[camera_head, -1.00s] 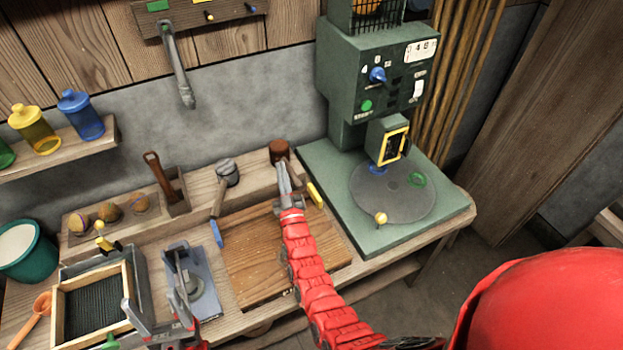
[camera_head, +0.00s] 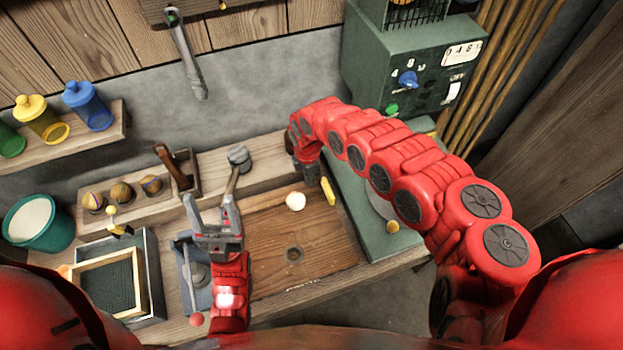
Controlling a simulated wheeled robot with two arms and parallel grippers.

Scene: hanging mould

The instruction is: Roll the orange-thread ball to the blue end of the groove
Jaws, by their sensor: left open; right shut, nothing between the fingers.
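Three thread-wrapped balls sit in a row on the wooden ledge at left: a left ball (camera_head: 93,200), a middle ball (camera_head: 121,191) and a right ball (camera_head: 151,184). They look yellow-brown with darker bands; I cannot tell which has the orange thread. I cannot make out a groove with a blue end. My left gripper (camera_head: 208,200) is open and empty, right of the balls and in front of the grey-headed hammer (camera_head: 238,158). My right gripper (camera_head: 311,177) is shut and points down at the right back of the wooden board (camera_head: 325,240), apart from the balls.
A whitish ball (camera_head: 295,200) lies on the board, near a round hole (camera_head: 294,253). A yellow block (camera_head: 328,191) is beside my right gripper. A framed dark tray (camera_head: 112,283) and teal bucket (camera_head: 63,232) stand at left. The green machine (camera_head: 405,70) stands behind my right arm.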

